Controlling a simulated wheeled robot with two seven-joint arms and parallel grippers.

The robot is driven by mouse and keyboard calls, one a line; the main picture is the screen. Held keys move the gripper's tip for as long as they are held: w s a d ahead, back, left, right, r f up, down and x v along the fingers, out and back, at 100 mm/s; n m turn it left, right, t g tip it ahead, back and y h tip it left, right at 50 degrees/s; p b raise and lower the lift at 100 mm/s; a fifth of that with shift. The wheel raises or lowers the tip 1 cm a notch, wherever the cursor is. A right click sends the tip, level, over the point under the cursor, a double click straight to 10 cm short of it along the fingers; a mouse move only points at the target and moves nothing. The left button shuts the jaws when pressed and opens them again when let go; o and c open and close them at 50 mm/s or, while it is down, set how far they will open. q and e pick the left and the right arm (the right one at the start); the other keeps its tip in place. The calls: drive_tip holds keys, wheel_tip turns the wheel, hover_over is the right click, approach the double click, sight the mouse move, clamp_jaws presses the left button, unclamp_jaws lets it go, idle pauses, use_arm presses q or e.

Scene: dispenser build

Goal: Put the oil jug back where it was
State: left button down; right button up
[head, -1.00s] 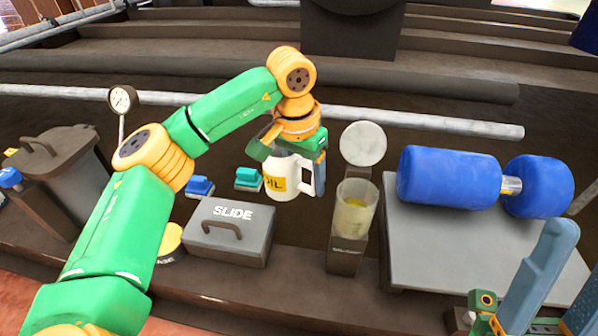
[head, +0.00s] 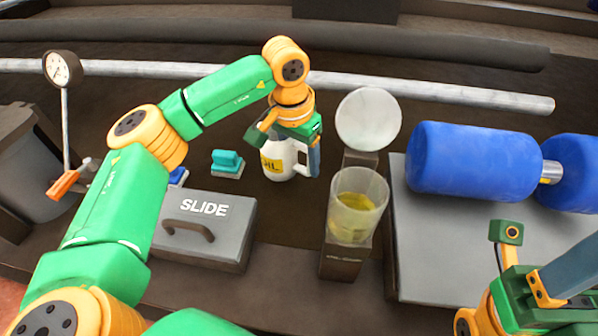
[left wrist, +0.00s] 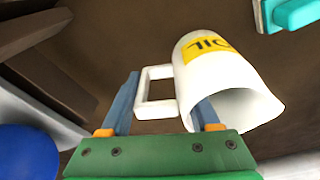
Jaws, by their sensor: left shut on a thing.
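The white oil jug (head: 277,158), with a yellow label, is upright at mid-bench in the head view. It also shows in the left wrist view (left wrist: 225,85), with its open mouth and square handle in sight. My left gripper (head: 303,152) is shut on the jug at its handle side; the handle lies between the fingers in the wrist view. I cannot tell whether the jug's base touches the bench. My right gripper (head: 540,278) is at the lower right, empty as far as it shows, and its jaw gap is unclear.
A clear cup with yellow liquid (head: 357,205) stands right of the jug, by a round pale disc (head: 368,119). A grey SLIDE box (head: 205,228) and a teal block (head: 228,163) are to the left. A blue cylinder (head: 475,160) lies on a grey platform (head: 430,250) at right.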

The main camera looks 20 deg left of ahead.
use_arm(q)
drive_tip(key=shift+f, duration=0.8)
drive_tip(key=shift+r, duration=0.15)
drive_tip(key=shift+c, duration=0.6)
unclamp_jaws()
